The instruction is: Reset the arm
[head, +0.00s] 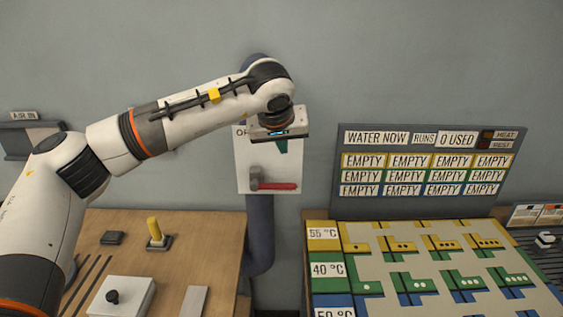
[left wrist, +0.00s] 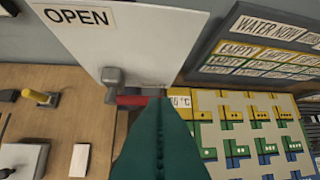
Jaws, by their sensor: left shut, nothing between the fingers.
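My left arm (head: 180,118) reaches in from the left, and its gripper (head: 281,146) is in front of a white panel (head: 244,160). In the left wrist view the teal fingers of my left gripper (left wrist: 160,105) are together with nothing between them. The panel reads "OPEN" in the left wrist view (left wrist: 110,40); in the head view my gripper partly covers it. A lever with a grey hub and a red handle (head: 278,186) lies level, pointing right, below my gripper. The handle's right end is behind my fingers in the left wrist view (left wrist: 132,99). My right gripper is not in view.
A wooden bench (head: 205,240) at the left holds a yellow lever (head: 154,230) and a white box with a black knob (head: 120,296). A blue-grey pipe (head: 260,235) stands behind the panel. At the right are a temperature board (head: 420,265) and a "WATER NOW" sign (head: 415,170).

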